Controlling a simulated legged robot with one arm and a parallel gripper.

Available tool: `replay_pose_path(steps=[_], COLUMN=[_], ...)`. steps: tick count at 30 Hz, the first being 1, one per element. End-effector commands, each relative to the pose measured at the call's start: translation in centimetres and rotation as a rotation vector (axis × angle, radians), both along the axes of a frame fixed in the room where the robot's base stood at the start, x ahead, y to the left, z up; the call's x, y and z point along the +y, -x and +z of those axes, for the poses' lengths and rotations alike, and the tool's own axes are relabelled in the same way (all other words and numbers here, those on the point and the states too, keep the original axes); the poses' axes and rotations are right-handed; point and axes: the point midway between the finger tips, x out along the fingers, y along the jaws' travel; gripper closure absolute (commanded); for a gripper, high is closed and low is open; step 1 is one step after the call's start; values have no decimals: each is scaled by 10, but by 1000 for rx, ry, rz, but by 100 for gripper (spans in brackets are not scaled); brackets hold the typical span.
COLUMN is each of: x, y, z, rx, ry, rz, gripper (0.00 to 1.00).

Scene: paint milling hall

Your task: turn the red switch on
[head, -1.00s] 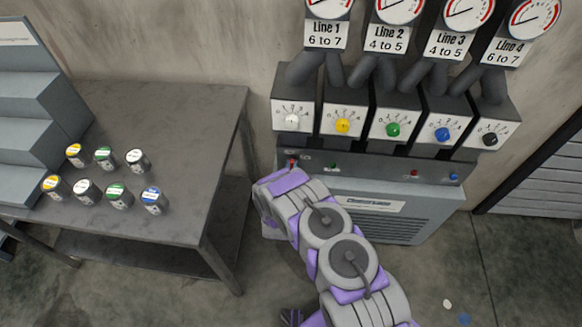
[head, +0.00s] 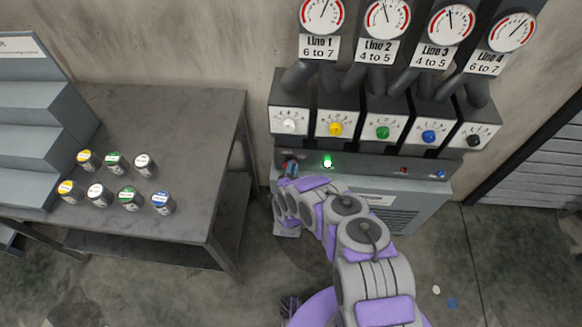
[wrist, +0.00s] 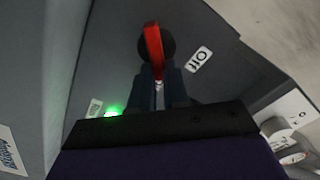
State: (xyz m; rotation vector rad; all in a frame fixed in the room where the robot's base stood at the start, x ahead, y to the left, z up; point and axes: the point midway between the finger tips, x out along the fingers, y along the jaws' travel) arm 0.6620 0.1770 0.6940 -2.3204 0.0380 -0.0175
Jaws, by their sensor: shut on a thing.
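The red switch (wrist: 153,45) is a red handle on a dark round base, on the grey front panel (wrist: 105,55). An "Off" label (wrist: 199,59) is beside it in the wrist view. My gripper (wrist: 160,82) is shut on the handle's lower end. In the head view the switch (head: 287,165) is at the panel's left end, partly hidden by my gripper (head: 292,172). A green lamp (head: 327,162) is lit right of the switch; its glow (wrist: 113,110) also shows in the wrist view.
Above the panel are several coloured dials, such as the yellow knob (head: 336,129), and gauges with raised needles (head: 387,18). A grey table (head: 185,115) with several small paint cans (head: 129,198) stands to the left. A small red item (head: 404,170) is further right on the panel.

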Motion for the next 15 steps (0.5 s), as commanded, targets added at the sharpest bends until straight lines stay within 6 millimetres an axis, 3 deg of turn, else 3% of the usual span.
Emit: replay_pose_path(steps=[15], x=[-3], y=[-1], z=[-4], rx=[-6], ry=[-181], rz=[-1], gripper=[100])
